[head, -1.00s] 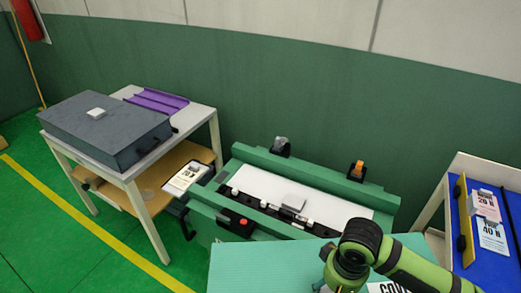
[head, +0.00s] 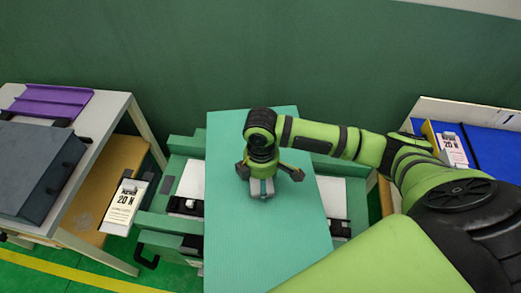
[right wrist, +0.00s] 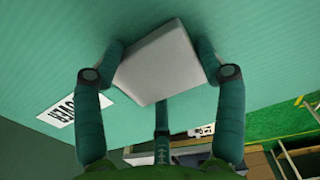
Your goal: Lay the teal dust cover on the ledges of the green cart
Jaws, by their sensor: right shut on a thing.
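The teal dust cover (head: 230,240) is a flat ribbed panel over the middle of the green cart (head: 158,221) in the head view. Its long side runs from the cart's back toward me, across the cart's length. It hides the cart's middle; I cannot tell whether it touches the ledges. My right gripper (head: 262,186) points down at the cover and is shut on its grey block handle. In the right wrist view, the fingers (right wrist: 158,75) flank the pale grey handle (right wrist: 160,62). A white label (right wrist: 70,112) shows on the cover. My left gripper is not in view.
A white-topped table (head: 105,120) at left carries a dark grey case (head: 35,165) and a purple tray (head: 50,100). A 20 N card (head: 125,205) stands between table and cart. A blue-topped bench (head: 490,150) with another card (head: 452,150) is at right.

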